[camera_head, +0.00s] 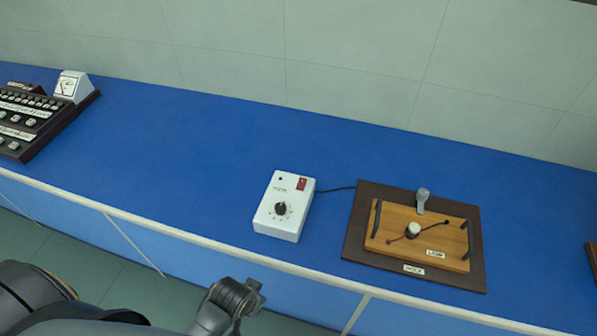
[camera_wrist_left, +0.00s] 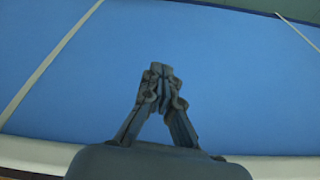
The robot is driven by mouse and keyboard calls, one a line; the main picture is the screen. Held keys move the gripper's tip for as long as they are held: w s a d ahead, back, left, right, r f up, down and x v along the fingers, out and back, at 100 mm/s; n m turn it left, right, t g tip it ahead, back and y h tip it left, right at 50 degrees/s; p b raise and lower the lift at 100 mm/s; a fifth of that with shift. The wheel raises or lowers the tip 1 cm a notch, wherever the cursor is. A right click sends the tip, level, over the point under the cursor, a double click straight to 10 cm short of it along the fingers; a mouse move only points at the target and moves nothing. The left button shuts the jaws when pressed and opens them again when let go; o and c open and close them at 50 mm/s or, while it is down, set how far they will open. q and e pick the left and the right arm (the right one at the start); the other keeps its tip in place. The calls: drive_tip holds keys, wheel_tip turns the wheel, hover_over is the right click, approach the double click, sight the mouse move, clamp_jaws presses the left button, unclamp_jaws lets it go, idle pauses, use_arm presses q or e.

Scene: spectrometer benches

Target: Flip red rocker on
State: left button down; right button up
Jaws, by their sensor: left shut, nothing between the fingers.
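The red rocker (camera_head: 302,184) is a small red switch at the upper right corner of a white box (camera_head: 275,222) on the blue bench. I cannot tell which side of the rocker is pressed in. The box also has a black dial (camera_head: 280,208) and a small dark dot on its top. My left gripper (camera_head: 245,298) is in front of the bench edge, below the box in the head view and apart from it. In the left wrist view my left gripper (camera_wrist_left: 163,78) is shut and empty, with plain blue surface beyond it. My right gripper is not in view.
A dark board (camera_head: 360,245) with a wooden lamp base (camera_head: 400,250) and a grey knob-topped post (camera_head: 422,198) stands right of the box. A black cable (camera_head: 335,189) runs between them. A dark control panel (camera_head: 35,120) stands far left. The bench between is clear.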

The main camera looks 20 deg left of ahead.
sight(298, 184)
use_arm(q)
wheel_tip(298, 184, up, 11)
drive_tip(key=w+t+p, duration=0.1)
drive_tip(key=w, duration=0.1)
drive_tip(key=w+r+t, duration=0.1)
drive_tip(key=w+r, duration=0.1)
drive_tip(key=w, duration=0.1)
drive_tip(key=w+r+n+t, duration=0.1)
drive_tip(key=w+r, duration=0.2)
drive_tip(key=w, duration=0.1)
drive_tip(key=w+d+r+t, duration=0.1)
drive_tip(key=w+r, duration=0.2)
drive_tip(key=shift+w+p, duration=0.3)
drive_tip(key=w+d+r+n+t, duration=0.1)
drive_tip(key=w+r+t, duration=0.2)
drive_tip(key=w+r, duration=0.4)
wheel_tip(298, 184, up, 2)
drive_tip(key=shift+w+r+y, duration=0.1)
drive_tip(key=shift+w+y, duration=0.1)
drive_tip(key=shift+y, duration=0.1)
drive_tip(key=shift+w, duration=0.1)
